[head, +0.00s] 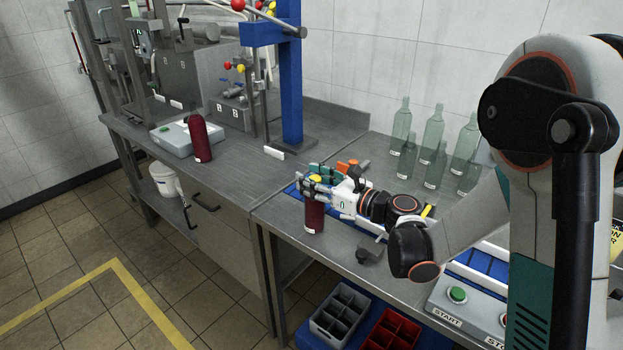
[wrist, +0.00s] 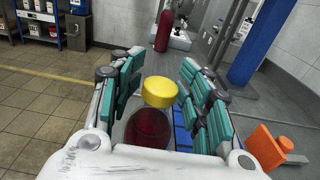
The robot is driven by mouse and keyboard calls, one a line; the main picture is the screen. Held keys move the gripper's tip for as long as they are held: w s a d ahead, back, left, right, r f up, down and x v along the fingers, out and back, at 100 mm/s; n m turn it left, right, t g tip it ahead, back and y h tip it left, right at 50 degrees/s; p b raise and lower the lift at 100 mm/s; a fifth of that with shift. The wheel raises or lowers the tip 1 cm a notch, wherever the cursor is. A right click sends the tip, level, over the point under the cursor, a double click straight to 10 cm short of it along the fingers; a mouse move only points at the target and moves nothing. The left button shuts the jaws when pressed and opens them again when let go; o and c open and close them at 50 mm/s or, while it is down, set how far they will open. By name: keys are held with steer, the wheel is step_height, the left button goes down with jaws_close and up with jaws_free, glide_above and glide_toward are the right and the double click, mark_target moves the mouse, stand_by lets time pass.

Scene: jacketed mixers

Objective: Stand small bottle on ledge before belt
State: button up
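The small bottle (head: 314,217), dark red with a white label and a yellow cap, stands upright on the grey ledge (head: 283,215) in front of the blue belt (head: 292,189). In the wrist view its yellow cap (wrist: 159,92) and dark red body show between my fingers. My gripper (head: 316,186) reaches around the bottle's upper part from the right. In the wrist view the teal-padded fingers (wrist: 157,72) are spread, with a gap to the right of the bottle where the belt shows. Contact on the left side cannot be told.
Several clear green bottles (head: 433,145) stand behind the belt. An orange part (head: 347,166) sits near my gripper. A larger dark red bottle (head: 199,138) stands on the left bench beside a grey device (head: 172,141). Grey and red crates (head: 390,338) lie below the front edge.

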steer(key=shift+s+d+r, duration=0.1)
steer(key=shift+d+r, duration=0.05)
steer(key=s+d+r+n+g+h+p, duration=0.1)
steer(key=s+d+n+h, duration=0.3)
steer(key=s+d+n, duration=0.2)
steer(key=s+d+r+n+g+h+p, duration=0.1)
steer(key=s+d+n+h, duration=0.4)
steer(key=s+n, duration=0.6)
steer(key=s+d+r+n+g+h, duration=0.1)
steer(key=s+d+n+h, duration=0.3)
steer(key=s+d+n, duration=0.4)
steer(key=s+d, duration=0.1)
steer(key=s, duration=0.5)
steer(key=shift+s+r+n+g+h+p, duration=0.2)
steer(key=shift+n+g+h+p, duration=0.1)
steer(key=shift+h+p, duration=0.1)
